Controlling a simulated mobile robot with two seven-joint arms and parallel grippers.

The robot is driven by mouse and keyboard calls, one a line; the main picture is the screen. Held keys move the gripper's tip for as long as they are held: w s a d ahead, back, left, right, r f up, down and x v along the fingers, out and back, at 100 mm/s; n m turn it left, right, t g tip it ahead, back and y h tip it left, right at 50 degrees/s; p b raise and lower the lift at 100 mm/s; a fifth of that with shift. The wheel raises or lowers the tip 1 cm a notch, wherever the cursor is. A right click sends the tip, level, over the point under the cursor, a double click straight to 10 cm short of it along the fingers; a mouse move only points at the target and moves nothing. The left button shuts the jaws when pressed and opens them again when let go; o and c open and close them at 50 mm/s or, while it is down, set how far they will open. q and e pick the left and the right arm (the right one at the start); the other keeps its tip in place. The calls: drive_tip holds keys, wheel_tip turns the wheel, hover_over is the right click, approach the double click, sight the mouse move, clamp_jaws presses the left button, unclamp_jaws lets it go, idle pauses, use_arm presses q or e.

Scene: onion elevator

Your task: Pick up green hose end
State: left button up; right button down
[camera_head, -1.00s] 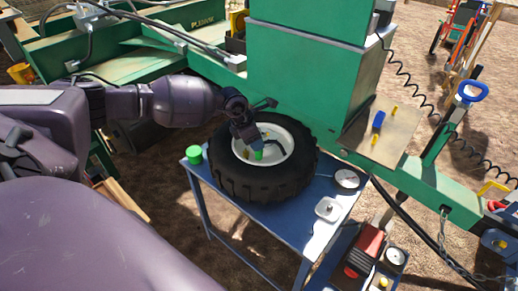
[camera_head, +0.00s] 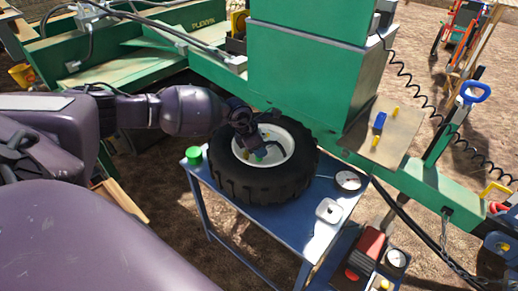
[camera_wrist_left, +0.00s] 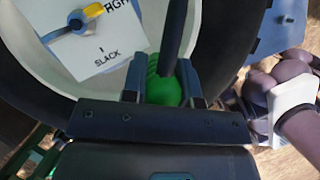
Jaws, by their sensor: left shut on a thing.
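The green hose end (camera_wrist_left: 163,90) shows in the left wrist view as a ribbed green piece with a dark rod or hose above it. It sits between the fingers of my left gripper (camera_wrist_left: 163,97), which is shut on it. In the head view my left gripper (camera_head: 252,147) is inside the white rim of the black tire, and only a bit of the green hose end (camera_head: 261,154) shows below it. My right gripper does not show as such in the head view; a purple hand-like part is at the right of the wrist view, unclear.
The black tire (camera_head: 225,178) lies on a blue table (camera_head: 290,222). A green cap (camera_head: 194,155), a round gauge (camera_head: 347,180) and a white square item (camera_head: 329,210) are on the table. A green machine (camera_head: 305,75) stands behind. The white rim holds a "SLACK" plate (camera_wrist_left: 110,45).

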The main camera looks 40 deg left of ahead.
use_arm(q)
wheel_tip(320, 180, up, 20)
drive_tip(key=p, duration=0.1)
drive_tip(key=shift+p, duration=0.35)
